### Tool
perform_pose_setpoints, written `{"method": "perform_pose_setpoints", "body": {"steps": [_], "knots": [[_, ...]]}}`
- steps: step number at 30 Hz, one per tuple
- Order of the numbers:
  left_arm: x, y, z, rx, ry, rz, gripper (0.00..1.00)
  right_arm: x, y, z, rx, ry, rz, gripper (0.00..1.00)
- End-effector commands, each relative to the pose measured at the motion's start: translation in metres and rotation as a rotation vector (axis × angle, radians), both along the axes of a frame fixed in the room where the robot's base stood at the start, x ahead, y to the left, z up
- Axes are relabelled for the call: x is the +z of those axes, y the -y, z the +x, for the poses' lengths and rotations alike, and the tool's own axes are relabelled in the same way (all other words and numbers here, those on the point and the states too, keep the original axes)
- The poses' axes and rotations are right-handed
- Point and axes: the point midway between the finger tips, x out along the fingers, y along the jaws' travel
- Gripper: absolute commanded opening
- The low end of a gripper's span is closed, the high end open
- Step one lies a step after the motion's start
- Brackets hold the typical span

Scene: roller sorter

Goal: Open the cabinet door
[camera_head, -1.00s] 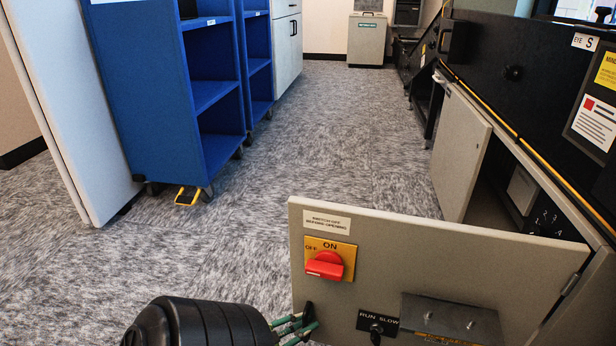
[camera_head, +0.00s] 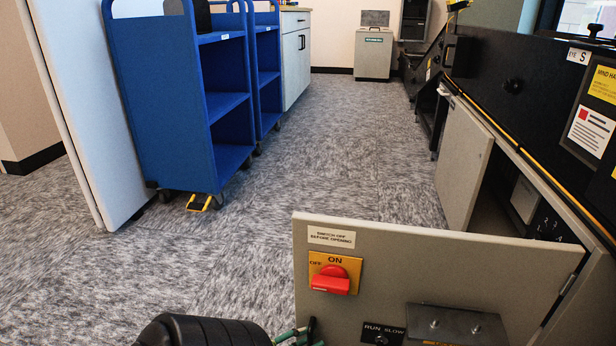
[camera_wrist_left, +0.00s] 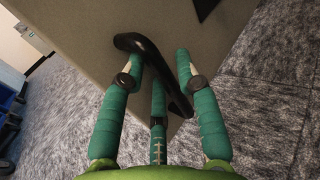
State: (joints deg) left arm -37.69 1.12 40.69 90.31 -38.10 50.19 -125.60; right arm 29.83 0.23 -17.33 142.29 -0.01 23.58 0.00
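The cabinet door (camera_head: 440,262) is a beige panel that stands swung out from the black machine, hinged at its right side. It carries a red rotary switch (camera_head: 331,280) on a yellow plate. My left gripper (camera_head: 297,335) is at the door's lower left edge, partly cut off by the frame. In the left wrist view its green fingers (camera_wrist_left: 160,75) lie around the black door handle (camera_wrist_left: 155,70) and look closed on it, though the contact is partly hidden. My right gripper is in neither view.
A second beige door (camera_head: 464,165) stands ajar on the machine behind the first. Blue shelf carts (camera_head: 165,100) and a white panel (camera_head: 85,110) stand at the left. A grey bin (camera_head: 373,52) is at the back. The carpet between is clear.

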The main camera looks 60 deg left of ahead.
Motion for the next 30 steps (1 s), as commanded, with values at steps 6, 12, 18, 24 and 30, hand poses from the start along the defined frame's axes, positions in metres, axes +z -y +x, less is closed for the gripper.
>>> {"method": "perform_pose_setpoints", "body": {"steps": [6,12,18,24,30], "knots": [[0.0,0.001,0.0,-0.002,0.001,-0.001,0.32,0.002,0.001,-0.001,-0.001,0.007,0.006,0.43],[-0.001,0.002,-0.023,-0.001,-0.002,-0.001,0.32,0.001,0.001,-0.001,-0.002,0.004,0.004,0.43],[-0.001,0.003,-0.067,0.002,-0.003,-0.002,0.32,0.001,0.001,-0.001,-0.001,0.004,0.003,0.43],[0.0,0.004,-0.103,0.001,-0.003,-0.002,0.32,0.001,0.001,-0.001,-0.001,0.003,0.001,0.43],[0.0,0.005,-0.119,0.0,0.0,-0.001,0.32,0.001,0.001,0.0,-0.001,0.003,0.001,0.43]]}}
